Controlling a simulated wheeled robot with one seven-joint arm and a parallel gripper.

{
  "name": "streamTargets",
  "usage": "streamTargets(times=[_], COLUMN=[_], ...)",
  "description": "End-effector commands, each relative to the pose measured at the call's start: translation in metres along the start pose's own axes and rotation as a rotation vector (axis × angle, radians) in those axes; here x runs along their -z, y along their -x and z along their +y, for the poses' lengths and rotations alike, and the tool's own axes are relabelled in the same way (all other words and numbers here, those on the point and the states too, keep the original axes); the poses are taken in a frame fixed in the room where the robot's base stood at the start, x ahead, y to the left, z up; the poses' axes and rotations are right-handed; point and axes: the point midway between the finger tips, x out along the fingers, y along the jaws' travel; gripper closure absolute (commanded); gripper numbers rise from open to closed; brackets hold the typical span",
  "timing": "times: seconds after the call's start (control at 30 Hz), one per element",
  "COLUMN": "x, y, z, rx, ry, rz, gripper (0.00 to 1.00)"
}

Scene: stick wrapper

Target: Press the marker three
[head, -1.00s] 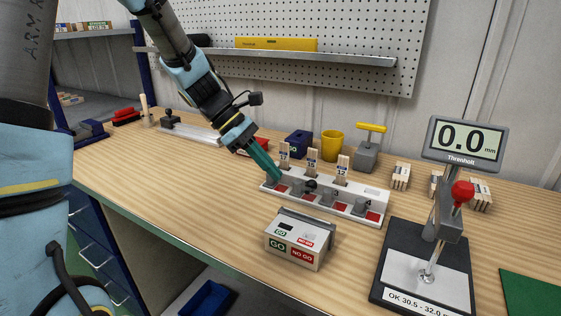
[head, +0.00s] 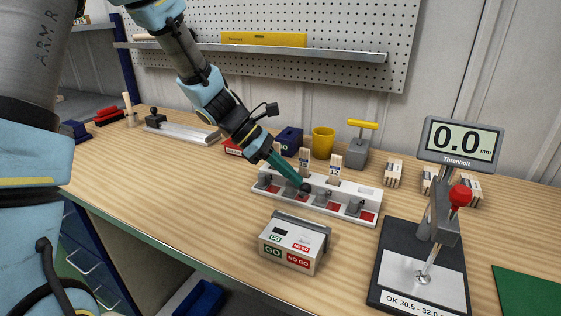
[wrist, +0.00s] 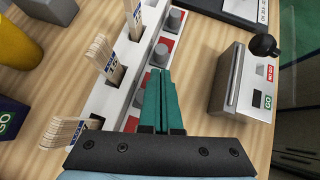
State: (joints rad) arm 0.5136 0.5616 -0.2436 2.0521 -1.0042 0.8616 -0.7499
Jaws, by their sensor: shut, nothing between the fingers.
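A long white rack (head: 342,214) on the bench carries a row of grey upright markers on red pads. The right-end marker (head: 355,205) and the one left of it (head: 325,196) show clearly in the head view. No number on the markers can be read. My gripper (head: 303,187) has its teal fingers together and empty, slanting down over the middle of the rack, partly hiding what is behind. In the wrist view, the fingertips (wrist: 159,74) point at a grey marker (wrist: 159,56), with another (wrist: 173,20) beyond. Contact cannot be told.
Wooden stick bundles (wrist: 112,68) stand upright along the rack's back. A GO/NO GO box (head: 292,245) sits in front of the rack. A gauge (head: 462,140) reading 0.0 mm stands at the right. Bench space left of the box is clear.

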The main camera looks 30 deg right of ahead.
Motion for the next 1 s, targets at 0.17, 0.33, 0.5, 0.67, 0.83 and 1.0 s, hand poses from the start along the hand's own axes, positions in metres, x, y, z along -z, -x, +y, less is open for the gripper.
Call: streamTargets(times=[0.17, 0.33, 0.5, 0.67, 0.83, 1.0], x=[-0.001, 0.000, 0.001, 0.000, -0.008, -0.024], y=[-0.025, -0.036, -0.038, -0.038, -0.048, -0.065], z=[-0.001, 0.000, 0.000, 0.000, -0.004, -0.010], rx=[0.003, 0.000, 0.000, 0.000, 0.002, 0.000], ry=[0.001, 0.001, 0.000, 0.000, -0.002, -0.001], rz=[0.000, 0.001, 0.001, 0.001, 0.000, 0.001], gripper=[1.00, 1.00, 1.00, 1.00, 1.00, 1.00])
